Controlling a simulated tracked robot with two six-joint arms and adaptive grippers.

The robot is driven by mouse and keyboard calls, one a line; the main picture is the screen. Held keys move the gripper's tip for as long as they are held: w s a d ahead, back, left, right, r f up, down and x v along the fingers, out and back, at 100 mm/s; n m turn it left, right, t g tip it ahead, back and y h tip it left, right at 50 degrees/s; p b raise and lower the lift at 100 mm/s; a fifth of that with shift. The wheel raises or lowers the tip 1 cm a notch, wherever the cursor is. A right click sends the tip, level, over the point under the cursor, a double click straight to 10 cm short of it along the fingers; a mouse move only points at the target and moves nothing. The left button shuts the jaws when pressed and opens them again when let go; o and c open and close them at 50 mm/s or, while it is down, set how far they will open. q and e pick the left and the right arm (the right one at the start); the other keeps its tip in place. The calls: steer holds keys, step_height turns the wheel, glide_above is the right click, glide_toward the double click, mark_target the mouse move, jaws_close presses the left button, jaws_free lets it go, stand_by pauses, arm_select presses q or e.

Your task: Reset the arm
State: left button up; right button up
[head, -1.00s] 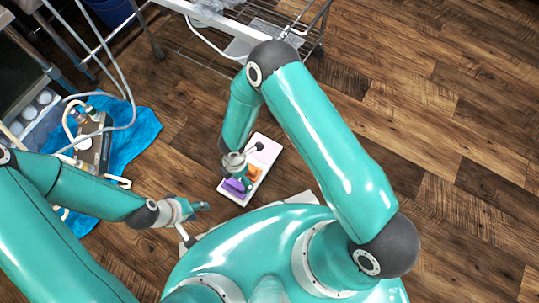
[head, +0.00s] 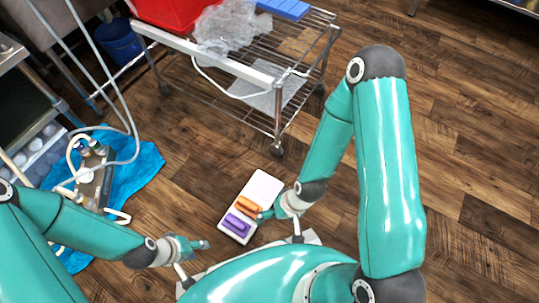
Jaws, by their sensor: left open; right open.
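My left arm comes in from the left, and my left gripper (head: 190,247) is in front of my body, above the floor, open and empty. My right arm bends down from the upper right, and my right gripper (head: 270,211) is beside the right edge of a white tray (head: 263,187), open, with nothing seen in it. The fingertips are small in this view.
A wire cart (head: 277,125) with a red bin (head: 180,12), clear plastic wrap (head: 222,30) and a blue item (head: 284,8) stands ahead. A blue cloth (head: 142,165) with a metal device (head: 93,180) and hoses lies left. A blue bucket (head: 121,40) is behind. Wooden floor is clear at right.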

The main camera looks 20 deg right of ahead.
step_height(320, 180, up, 34)
steer(key=p, duration=3.4)
steer(key=shift+r, duration=0.25)
